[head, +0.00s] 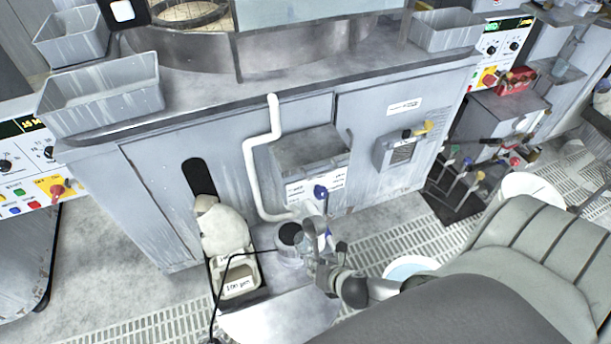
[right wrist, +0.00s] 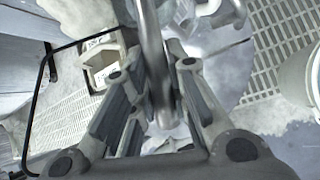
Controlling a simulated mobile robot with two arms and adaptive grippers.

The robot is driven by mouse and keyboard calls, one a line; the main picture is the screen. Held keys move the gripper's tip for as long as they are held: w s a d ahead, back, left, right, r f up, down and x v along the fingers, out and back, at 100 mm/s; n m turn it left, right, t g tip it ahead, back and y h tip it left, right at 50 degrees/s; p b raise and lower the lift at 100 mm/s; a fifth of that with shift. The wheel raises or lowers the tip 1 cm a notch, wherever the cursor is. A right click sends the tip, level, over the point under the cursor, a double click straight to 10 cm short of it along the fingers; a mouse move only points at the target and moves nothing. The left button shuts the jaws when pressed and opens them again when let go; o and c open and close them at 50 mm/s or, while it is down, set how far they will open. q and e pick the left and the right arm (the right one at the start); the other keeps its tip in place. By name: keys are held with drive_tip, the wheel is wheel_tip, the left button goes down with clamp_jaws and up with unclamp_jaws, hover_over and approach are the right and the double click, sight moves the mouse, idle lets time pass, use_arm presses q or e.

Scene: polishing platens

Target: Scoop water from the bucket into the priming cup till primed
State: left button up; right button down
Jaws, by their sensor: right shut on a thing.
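My right gripper (head: 322,262) is low in front of the grey cabinet, shut on a grey metal rod-like handle (right wrist: 154,60) that looks like the scoop's. In the right wrist view the handle runs between the fingers; the scoop's bowl cannot be made out clearly. Just left of the gripper is a grey cylinder with a dark round top (head: 290,236), probably the priming cup; the gripper partly overlaps it. The bucket (head: 411,268), with pale blue water, stands on the floor to the right, partly hidden by my arm. It also shows at the right edge of the right wrist view (right wrist: 300,75). My left gripper is not in view.
A beige pump-like unit (head: 225,235) with a "100 µm" label stands left of the cup. A white bent pipe (head: 250,165) runs down the cabinet (head: 155,190). A grey box (head: 308,160) juts out above the gripper. Floor grating (head: 455,237) lies right.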

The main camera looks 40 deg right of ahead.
drive_tip(key=shift+f, duration=0.15)
drive_tip(key=shift+d+f+n+h+p, duration=0.1)
drive_tip(key=shift+f+n+h+p, duration=0.2)
drive_tip(key=shift+h, duration=0.5)
drive_tip(key=shift+d+f+n+h+p, duration=0.15)
drive_tip(key=shift+n+h, duration=0.25)
drive_tip(key=shift+h, duration=0.4)
idle(2.4)
drive_tip(key=shift+d+f+n+h, duration=0.15)
drive_tip(key=shift+n+h, duration=0.2)
drive_tip(key=shift+h, duration=0.3)
drive_tip(key=shift+d+f+n+h, duration=0.1)
drive_tip(key=shift+n+h, duration=0.25)
drive_tip(key=shift+h, duration=0.3)
idle(2.5)
